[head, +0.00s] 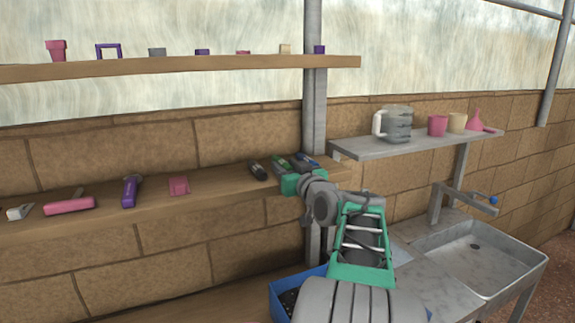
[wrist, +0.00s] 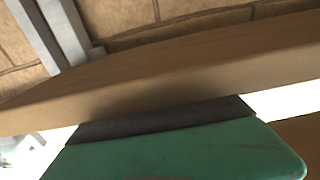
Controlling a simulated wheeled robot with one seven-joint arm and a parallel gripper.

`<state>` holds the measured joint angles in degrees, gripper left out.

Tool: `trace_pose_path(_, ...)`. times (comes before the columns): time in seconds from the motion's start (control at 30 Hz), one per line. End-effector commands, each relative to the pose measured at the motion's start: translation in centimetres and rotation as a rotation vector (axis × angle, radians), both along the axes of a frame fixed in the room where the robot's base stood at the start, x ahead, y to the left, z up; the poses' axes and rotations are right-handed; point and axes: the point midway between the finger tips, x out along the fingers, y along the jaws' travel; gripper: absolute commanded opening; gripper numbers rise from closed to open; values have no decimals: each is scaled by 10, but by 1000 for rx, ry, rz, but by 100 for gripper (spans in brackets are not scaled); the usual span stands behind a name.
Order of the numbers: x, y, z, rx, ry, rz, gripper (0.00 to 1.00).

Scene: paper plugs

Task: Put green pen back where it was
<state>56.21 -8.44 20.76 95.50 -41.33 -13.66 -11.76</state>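A green pen (head: 280,161) lies near the right end of the lower wooden shelf (head: 222,179) in the head view, between a black pen (head: 258,170) and a blue pen (head: 307,160). My gripper (head: 296,171) is at the shelf's front edge, right by the green and blue pens, and covers their near parts. I cannot tell whether it touches a pen. The wrist view shows a green and dark part of my gripper (wrist: 165,122) close against the shelf edge (wrist: 180,85); no pen shows there. Whether the fingers are open or shut is hidden.
A pink block (head: 178,185), a purple tool (head: 130,191) and a pink tool (head: 69,204) lie further left on the shelf. A grey post (head: 314,100) stands behind the pens. A metal shelf (head: 415,144) with a jug and a sink (head: 485,255) are at right.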

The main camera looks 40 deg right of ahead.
Motion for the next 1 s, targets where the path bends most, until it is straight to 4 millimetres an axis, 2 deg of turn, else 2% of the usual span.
trace_pose_path(0.07,2,2,3,18,15,6,44)
trace_pose_path(0.1,-4,2,-1,15,13,2,44)
trace_pose_path(0.13,-15,3,-6,13,11,-1,44)
trace_pose_path(0.3,-64,15,-5,7,6,-8,44)
trace_pose_path(0.5,-105,27,0,5,3,-7,44)
trace_pose_path(0.67,-116,32,3,4,3,-4,44)
trace_pose_path(1.0,-116,33,4,2,1,-1,44)
